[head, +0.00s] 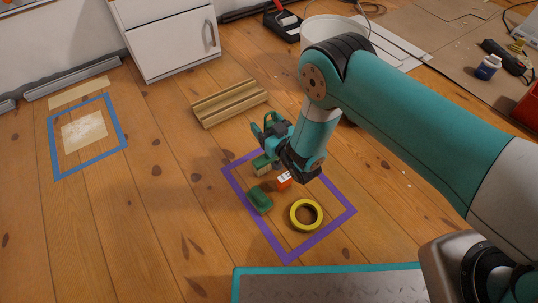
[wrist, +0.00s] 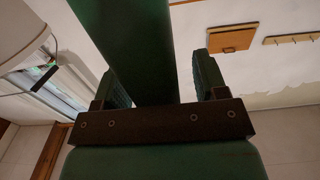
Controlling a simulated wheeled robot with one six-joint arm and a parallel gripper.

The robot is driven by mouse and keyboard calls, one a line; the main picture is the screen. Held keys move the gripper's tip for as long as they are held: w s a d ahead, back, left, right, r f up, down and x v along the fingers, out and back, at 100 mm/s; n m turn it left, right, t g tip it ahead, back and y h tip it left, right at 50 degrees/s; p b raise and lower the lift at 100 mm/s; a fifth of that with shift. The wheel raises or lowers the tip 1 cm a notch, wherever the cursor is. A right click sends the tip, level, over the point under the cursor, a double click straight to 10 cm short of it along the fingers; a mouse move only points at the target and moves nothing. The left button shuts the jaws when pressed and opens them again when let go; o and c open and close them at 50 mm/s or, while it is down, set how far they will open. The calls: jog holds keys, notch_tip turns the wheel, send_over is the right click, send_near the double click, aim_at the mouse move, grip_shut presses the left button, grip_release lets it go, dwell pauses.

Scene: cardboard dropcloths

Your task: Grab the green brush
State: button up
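Two green things lie inside the purple tape outline on the floor in the head view. One is a rounded dark-green block (head: 259,199) near the outline's left side. The other is a green-topped piece with a tan side (head: 263,165), partly hidden by my arm. I cannot tell for certain which is the brush. My gripper (head: 266,126) is raised above the outline's far corner, pointing away to the upper left. Its two fingers are apart, with nothing held; they also show apart in the wrist view (wrist: 163,85), which shows walls, not the floor things.
The purple tape outline (head: 244,217) also holds a yellow tape roll (head: 294,221) and a small orange-and-white item (head: 284,180). Wooden strips (head: 229,102) lie behind it. A white cabinet (head: 172,44) stands at the back. The floor to the left is mostly clear.

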jog(key=c, duration=1.1)
grip_shut()
jog(key=shift+r, duration=0.15)
